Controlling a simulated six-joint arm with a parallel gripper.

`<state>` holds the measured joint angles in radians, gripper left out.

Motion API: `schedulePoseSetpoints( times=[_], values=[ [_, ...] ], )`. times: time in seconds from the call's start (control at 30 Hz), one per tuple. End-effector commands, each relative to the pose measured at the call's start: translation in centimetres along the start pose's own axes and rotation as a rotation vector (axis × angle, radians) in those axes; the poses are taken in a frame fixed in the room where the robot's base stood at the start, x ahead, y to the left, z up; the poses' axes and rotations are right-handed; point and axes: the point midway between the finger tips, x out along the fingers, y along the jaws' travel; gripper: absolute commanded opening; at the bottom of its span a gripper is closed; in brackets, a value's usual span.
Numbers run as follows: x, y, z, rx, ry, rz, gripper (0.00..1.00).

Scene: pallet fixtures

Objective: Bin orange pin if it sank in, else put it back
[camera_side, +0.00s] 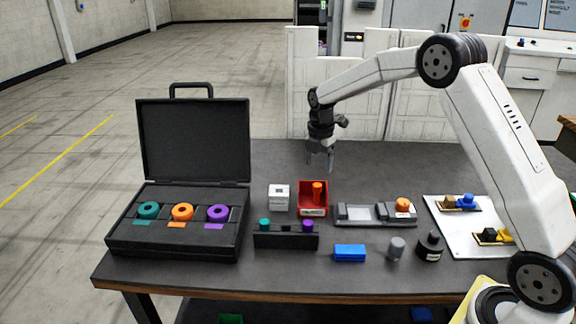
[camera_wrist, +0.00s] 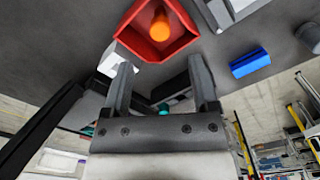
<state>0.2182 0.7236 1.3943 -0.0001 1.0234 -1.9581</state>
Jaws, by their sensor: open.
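An orange pin (camera_side: 317,191) stands roughly upright inside the red bin (camera_side: 313,212). The wrist view also shows the orange pin (camera_wrist: 159,27) within the red bin walls (camera_wrist: 187,42). My gripper (camera_side: 319,165) is open and empty above and behind the bin; its fingers (camera_wrist: 160,66) are apart with nothing between them. A dark rack (camera_side: 286,241) in front of the bin holds a teal pin (camera_side: 265,224) and a purple pin (camera_side: 308,225), with no pin between them. A grey fixture (camera_side: 370,216) to the right has an orange round piece (camera_side: 403,204) at its right end.
An open black case (camera_side: 172,244) with teal, orange and purple rings stands left. A white block (camera_side: 279,196) is beside the bin. A blue block (camera_side: 349,252), grey cylinder (camera_side: 396,248) and black bottle (camera_side: 429,247) stand in front. A white board (camera_side: 456,222) with connectors is right.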

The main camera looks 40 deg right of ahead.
Motion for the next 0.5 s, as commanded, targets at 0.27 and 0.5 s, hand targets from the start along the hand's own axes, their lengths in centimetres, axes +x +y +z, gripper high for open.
schedulePoseSetpoints(
  times=[0.27,0.5],
  values=[
    [-3.1,0.0,0.0,0.000,-0.001,0.001,0.76],
    [-3.7,0.0,0.0,0.000,0.000,0.000,0.76]
  ],
)
